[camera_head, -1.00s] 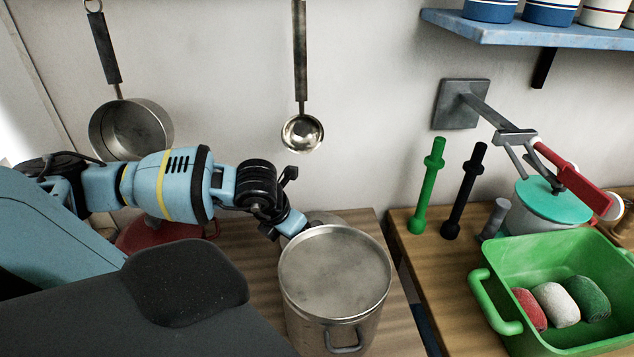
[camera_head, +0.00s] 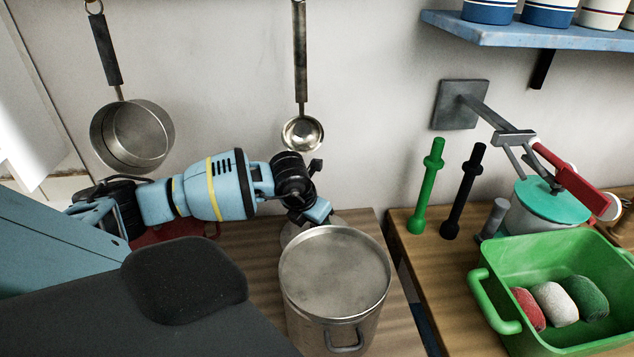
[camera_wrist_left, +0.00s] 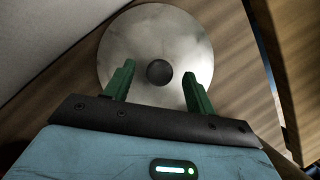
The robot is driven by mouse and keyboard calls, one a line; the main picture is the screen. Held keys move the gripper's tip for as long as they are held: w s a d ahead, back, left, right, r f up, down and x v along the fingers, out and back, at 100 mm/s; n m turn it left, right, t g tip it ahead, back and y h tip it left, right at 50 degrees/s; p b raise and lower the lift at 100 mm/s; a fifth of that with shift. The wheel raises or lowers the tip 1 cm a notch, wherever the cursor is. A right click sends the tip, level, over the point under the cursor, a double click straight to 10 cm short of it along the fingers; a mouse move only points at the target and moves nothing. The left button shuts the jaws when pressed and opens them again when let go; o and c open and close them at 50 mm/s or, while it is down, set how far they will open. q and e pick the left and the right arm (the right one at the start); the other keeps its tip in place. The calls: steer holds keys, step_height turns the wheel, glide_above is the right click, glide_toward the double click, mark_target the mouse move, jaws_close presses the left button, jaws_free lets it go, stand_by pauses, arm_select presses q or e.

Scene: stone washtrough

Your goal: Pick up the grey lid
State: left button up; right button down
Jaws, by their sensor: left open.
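The grey lid (camera_wrist_left: 155,35) is a round metal disc with a dark round knob (camera_wrist_left: 159,72) at its centre, lying on the wooden counter. In the head view only part of the lid (camera_head: 292,231) shows, behind the metal pot and under my left gripper. My left gripper (camera_wrist_left: 159,69) is open, its two green fingers pointing over the lid with the knob between their tips in the picture. Whether the fingers touch the lid or knob I cannot tell. In the head view the fingers are hidden by the wrist. My right gripper is not in view.
A tall metal pot (camera_head: 335,272) stands just in front of the lid. A red object (camera_head: 165,236) lies behind my left arm. A pan (camera_head: 132,135) and ladle (camera_head: 303,133) hang on the wall. A green tub (camera_head: 497,312) stands on the right counter, across a gap.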

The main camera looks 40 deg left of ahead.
arm_select(q)
steer(key=shift+w+f, duration=0.1)
steer(key=shift+f, duration=0.25)
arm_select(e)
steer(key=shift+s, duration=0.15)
arm_select(q)
jaws_close()
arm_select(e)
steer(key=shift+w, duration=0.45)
arm_select(q)
steer(key=shift+r, duration=0.1)
